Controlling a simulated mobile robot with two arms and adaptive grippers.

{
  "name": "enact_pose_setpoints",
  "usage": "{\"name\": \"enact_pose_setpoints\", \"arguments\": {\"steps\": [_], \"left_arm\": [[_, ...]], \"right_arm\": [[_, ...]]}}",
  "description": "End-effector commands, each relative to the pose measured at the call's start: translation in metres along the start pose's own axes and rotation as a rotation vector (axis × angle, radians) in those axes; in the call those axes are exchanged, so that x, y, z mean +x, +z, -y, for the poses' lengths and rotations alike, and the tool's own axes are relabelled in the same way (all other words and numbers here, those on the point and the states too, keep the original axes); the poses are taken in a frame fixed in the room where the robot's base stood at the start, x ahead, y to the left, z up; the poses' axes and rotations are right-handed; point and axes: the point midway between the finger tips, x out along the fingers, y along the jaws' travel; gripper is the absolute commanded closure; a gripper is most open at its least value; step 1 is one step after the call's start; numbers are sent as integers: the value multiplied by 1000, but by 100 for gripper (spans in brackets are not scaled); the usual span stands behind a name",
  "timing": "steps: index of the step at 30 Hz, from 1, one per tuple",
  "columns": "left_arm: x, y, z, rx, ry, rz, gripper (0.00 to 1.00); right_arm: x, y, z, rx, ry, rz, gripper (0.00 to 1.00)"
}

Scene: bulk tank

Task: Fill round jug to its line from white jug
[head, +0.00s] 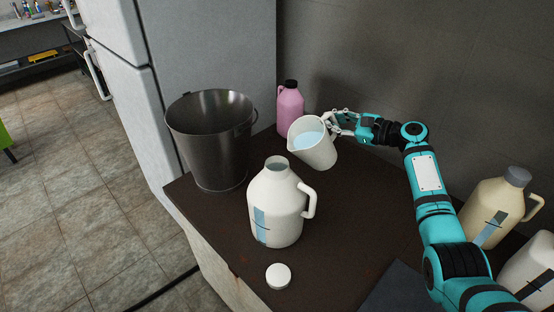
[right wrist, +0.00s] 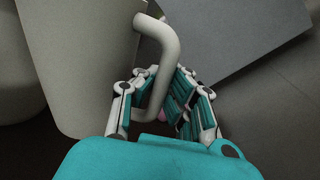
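The white jug (head: 318,150) is open-topped and holds pale blue liquid. It is tilted to the left, its lip near and a little behind the round jug's mouth. No stream shows. My right gripper (head: 338,122) is shut on its handle; in the right wrist view the handle (right wrist: 166,60) runs between the fingers. The round jug (head: 283,205) stands upright and uncapped on the dark table. Its front has a blue-tinted level strip (head: 261,225) with a dark line; the exact level is hard to tell. My left gripper is not in view.
A metal bucket (head: 215,140) stands left of the round jug. A pink bottle (head: 290,108) is behind. A white cap (head: 278,276) lies in front. A cream jug (head: 490,208) and another white container (head: 530,265) stand at the right. The table (head: 345,215) is clear right of the round jug.

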Motion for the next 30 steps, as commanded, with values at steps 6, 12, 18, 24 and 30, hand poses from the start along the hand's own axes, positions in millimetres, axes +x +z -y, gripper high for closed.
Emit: {"name": "enact_pose_setpoints", "arguments": {"steps": [6,12,18,24,30], "left_arm": [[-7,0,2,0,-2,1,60],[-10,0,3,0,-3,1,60],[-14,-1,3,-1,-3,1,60],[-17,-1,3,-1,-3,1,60],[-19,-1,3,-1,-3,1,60]], "right_arm": [[0,9,2,-25,-4,-3,100],[0,12,1,-45,-4,-11,100],[0,17,0,-66,-4,-18,100],[0,22,0,-88,-5,-24,100],[1,25,-1,-108,-5,-33,100]]}}
